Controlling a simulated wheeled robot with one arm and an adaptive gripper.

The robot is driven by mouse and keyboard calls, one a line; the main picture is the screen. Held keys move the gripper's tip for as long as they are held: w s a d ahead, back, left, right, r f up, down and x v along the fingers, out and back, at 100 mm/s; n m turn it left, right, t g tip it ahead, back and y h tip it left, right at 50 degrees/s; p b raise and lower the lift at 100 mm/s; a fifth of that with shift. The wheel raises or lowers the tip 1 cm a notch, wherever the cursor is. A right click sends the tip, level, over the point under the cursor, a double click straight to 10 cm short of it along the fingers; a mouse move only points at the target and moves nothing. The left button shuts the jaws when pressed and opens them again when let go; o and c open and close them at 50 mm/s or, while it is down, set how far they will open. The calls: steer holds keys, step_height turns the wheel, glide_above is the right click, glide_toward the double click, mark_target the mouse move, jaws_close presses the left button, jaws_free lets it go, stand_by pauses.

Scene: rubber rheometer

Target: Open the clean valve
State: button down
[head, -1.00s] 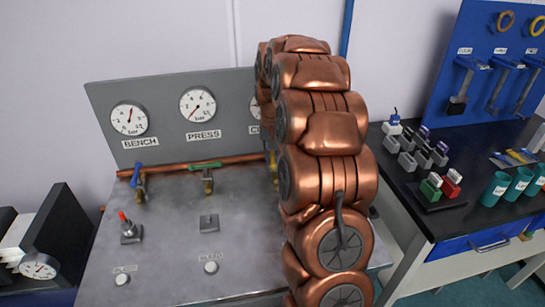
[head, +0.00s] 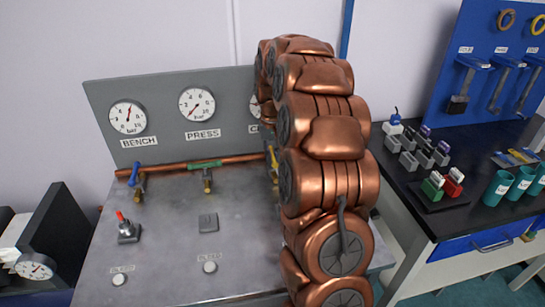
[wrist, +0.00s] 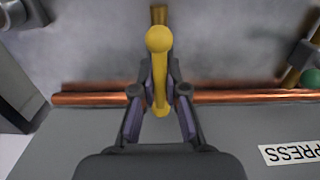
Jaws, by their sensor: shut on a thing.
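The yellow valve handle (wrist: 159,40) is centred in the wrist view and lies across the copper pipe (wrist: 235,96). My gripper (wrist: 159,82) is shut on this handle, with one finger on each side. In the head view only a sliver of the yellow handle (head: 273,160) shows beside my copper-coloured arm. My arm hides the gripper there and most of the third gauge (head: 254,107), whose label shows only its first letter, a C.
A blue-handled valve (head: 135,174) and a green-handled valve (head: 205,164) sit on the same pipe, left of the yellow one. A red-tipped toggle (head: 123,224) and round buttons are on the panel top. A dark bench (head: 400,178) with blocks and cups stands right.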

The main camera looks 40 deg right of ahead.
steer(key=c, duration=1.2)
jaws_free()
steer(key=shift+r, duration=0.1)
step_height(320, 180, up, 12)
